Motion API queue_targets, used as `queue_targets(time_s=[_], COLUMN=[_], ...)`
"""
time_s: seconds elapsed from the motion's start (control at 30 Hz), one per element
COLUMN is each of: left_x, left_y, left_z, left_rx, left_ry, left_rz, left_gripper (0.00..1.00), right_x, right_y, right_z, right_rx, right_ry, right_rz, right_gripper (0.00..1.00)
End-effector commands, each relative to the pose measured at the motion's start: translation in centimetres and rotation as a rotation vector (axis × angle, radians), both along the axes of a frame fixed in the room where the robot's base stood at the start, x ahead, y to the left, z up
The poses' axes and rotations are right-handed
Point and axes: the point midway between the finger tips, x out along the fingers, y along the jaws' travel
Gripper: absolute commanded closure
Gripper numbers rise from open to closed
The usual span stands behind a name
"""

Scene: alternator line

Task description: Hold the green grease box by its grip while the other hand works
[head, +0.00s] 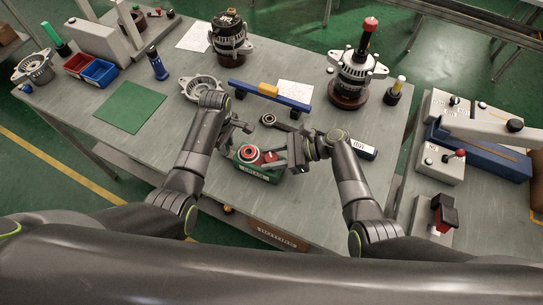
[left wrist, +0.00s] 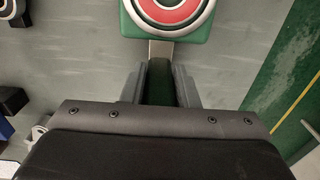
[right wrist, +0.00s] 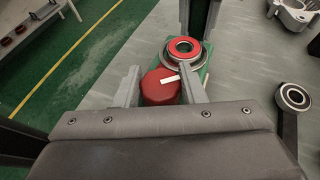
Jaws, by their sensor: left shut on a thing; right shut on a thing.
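The green grease box (head: 260,176) sits near the front edge of the table. A ring-shaped bearing with a red face (head: 248,153) lies on top of it; it also shows in the left wrist view (left wrist: 168,10) and right wrist view (right wrist: 182,47). My left gripper (left wrist: 169,75) is shut on the box's dark grip (left wrist: 160,85), on the box's left side in the head view. My right gripper (right wrist: 160,88) is shut on a round red cap with a white mark (right wrist: 158,92), beside the bearing at the box. The cap's underside is hidden, so I cannot tell whether it touches the box.
Behind the box lie a dark tool with a ring end (head: 268,119) and a blue rack (head: 270,96). A metal housing (head: 201,88) and alternators (head: 357,66) stand further back. A green mat (head: 130,107) lies left. The table right of the box is mostly clear.

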Motion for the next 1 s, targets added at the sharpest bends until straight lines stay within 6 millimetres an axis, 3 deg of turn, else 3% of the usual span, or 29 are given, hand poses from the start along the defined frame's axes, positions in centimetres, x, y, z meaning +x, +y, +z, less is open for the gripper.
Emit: queue_targets(time_s=[0.5, 1.0], left_x=[0.01, 0.02], left_y=[-0.13, -0.24], left_z=[0.04, 0.08], left_rx=[-0.002, -0.004], left_ry=[0.001, 0.000], left_rz=[-0.002, -0.004], left_gripper=[0.93, 0.93], right_x=[0.12, 0.02], right_y=[0.02, -0.06], right_z=[-0.14, -0.22], right_rx=[-0.005, -0.005], right_ry=[0.000, 0.000], right_rz=[0.261, 0.381], right_gripper=[0.86, 0.86])
